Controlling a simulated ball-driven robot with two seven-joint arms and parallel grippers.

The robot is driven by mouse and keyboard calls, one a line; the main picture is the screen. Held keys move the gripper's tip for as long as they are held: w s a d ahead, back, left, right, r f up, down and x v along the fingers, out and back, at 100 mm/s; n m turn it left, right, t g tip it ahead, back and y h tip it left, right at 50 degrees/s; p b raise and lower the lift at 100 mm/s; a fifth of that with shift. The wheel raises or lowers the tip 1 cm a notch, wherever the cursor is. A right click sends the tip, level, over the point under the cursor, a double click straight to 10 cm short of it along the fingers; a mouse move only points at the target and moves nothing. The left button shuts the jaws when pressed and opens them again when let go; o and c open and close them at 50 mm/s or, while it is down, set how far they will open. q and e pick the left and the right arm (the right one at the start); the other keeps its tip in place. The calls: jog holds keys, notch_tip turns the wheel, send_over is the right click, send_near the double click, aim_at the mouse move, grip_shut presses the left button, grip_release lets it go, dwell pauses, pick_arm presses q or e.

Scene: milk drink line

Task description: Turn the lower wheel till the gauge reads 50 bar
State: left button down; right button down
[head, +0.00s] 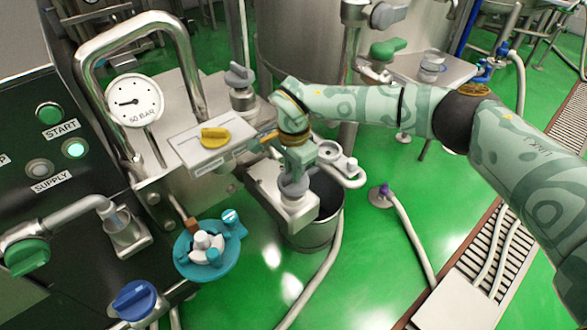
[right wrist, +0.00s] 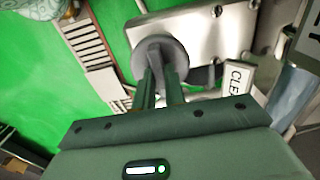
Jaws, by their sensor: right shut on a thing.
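The round white gauge (head: 134,100) is at the upper left in the head view. Its black needle points left and slightly down; "50 BAR" is written by it, and the scale is too small to read. The lower wheel (head: 294,187) is a small grey disc on a metal block (head: 310,207). My right gripper (head: 297,168) comes down on it from above and is shut on it. In the right wrist view the grey wheel (right wrist: 160,52) sits at the fingertips, which partly hide it. Another grey wheel (head: 239,75) stands higher up. My left gripper is not in view.
A panel with a lit green button (head: 75,149) is at the left. A yellow knob (head: 214,137) on a box is close to my right wrist. A teal round fitting (head: 205,250) and a blue handle (head: 134,298) are lower left. A steel bucket (head: 316,231) is under the block.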

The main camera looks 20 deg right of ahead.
jog(key=c, duration=1.5)
grip_release()
jog(key=shift+o, duration=0.2)
jog(key=shift+r, duration=0.1)
